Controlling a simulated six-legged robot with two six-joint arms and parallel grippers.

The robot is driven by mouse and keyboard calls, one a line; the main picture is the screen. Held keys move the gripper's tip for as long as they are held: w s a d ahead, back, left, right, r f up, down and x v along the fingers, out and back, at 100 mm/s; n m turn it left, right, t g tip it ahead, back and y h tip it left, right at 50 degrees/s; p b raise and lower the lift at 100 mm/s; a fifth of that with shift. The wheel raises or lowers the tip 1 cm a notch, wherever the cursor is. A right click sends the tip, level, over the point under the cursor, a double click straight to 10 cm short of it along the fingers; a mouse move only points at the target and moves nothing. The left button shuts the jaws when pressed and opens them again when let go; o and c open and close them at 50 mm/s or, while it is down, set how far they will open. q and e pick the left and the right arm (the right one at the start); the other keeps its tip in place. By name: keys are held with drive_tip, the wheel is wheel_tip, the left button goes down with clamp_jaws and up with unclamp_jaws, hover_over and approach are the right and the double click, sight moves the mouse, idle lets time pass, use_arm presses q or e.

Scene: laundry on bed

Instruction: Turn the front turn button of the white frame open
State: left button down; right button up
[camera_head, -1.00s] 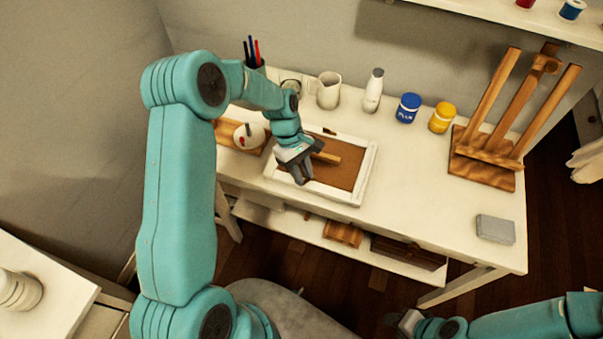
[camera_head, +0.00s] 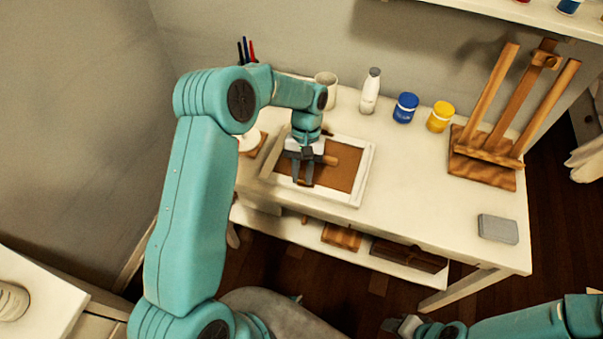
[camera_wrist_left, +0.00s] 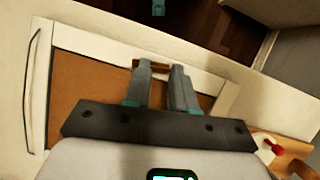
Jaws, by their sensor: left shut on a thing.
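The white frame (camera_head: 364,172) lies flat on the desk with a brown backing board (camera_head: 338,178) inside it. My left gripper (camera_head: 302,184) points down at the front side of the frame. Its fingers are closed on the front turn button, a small brown piece that shows between and beside the fingertips in the left wrist view (camera_wrist_left: 161,66). The fingers hide part of the button, so its exact angle is hard to tell. A dark back turn button (camera_head: 327,132) sits at the frame's far side. My right gripper (camera_head: 405,326) is low at the bottom right, away from the frame; its jaws are unclear.
A white cup (camera_head: 326,88), a white bottle (camera_head: 371,92), a blue jar (camera_head: 405,108) and a yellow jar (camera_head: 440,116) stand behind. A wooden easel (camera_head: 488,157) and grey block (camera_head: 498,229) are at right.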

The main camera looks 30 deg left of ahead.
use_arm(q)
drive_tip(key=shift+d+m+y, duration=0.1)
drive_tip(key=shift+m+y, duration=0.2)
drive_tip(key=shift+m, duration=0.6)
drive_tip(key=c, duration=0.9)
unclamp_jaws()
drive_tip(key=shift+r, duration=0.1)
drive_tip(key=v, duration=1.6)
drive_tip(key=shift+w+d+p, duration=0.1)
drive_tip(key=shift+w+p, duration=0.1)
drive_tip(key=shift+p, duration=0.15)
